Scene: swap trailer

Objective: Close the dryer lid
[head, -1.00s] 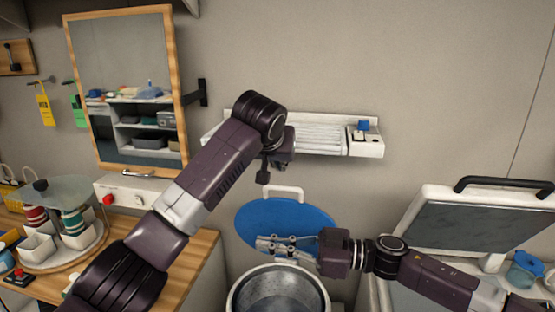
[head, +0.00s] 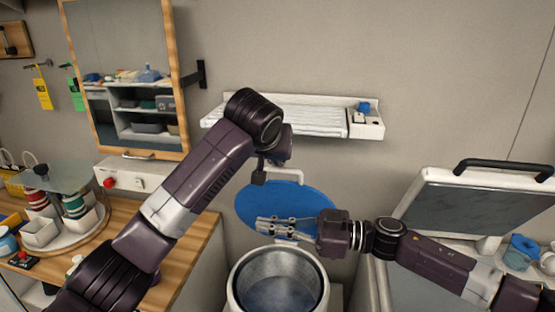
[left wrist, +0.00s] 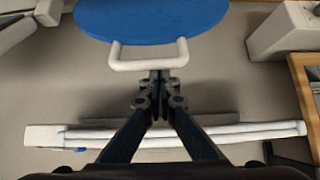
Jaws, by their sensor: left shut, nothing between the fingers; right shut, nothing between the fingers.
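The dryer (head: 240,290) is a pale round tub with a metal drum, at the bottom middle of the head view. Its blue lid (head: 300,203) stands open behind the tub. A white loop handle (head: 291,171) is at the lid's top edge. My left gripper (head: 259,178) is shut and empty near the handle, mostly hidden by its arm. In the left wrist view its closed fingertips (left wrist: 160,76) overlap the handle bar (left wrist: 149,64); I cannot tell whether they touch. My right gripper (head: 262,226) is shut and empty in front of the lid's lower part, above the drum opening.
A white wall shelf (head: 290,122) is above the lid. A wooden counter (head: 190,245) with a carousel of cups (head: 62,215) stands at left. A white unit with a raised dark panel (head: 480,205) stands at right. The drum looks empty.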

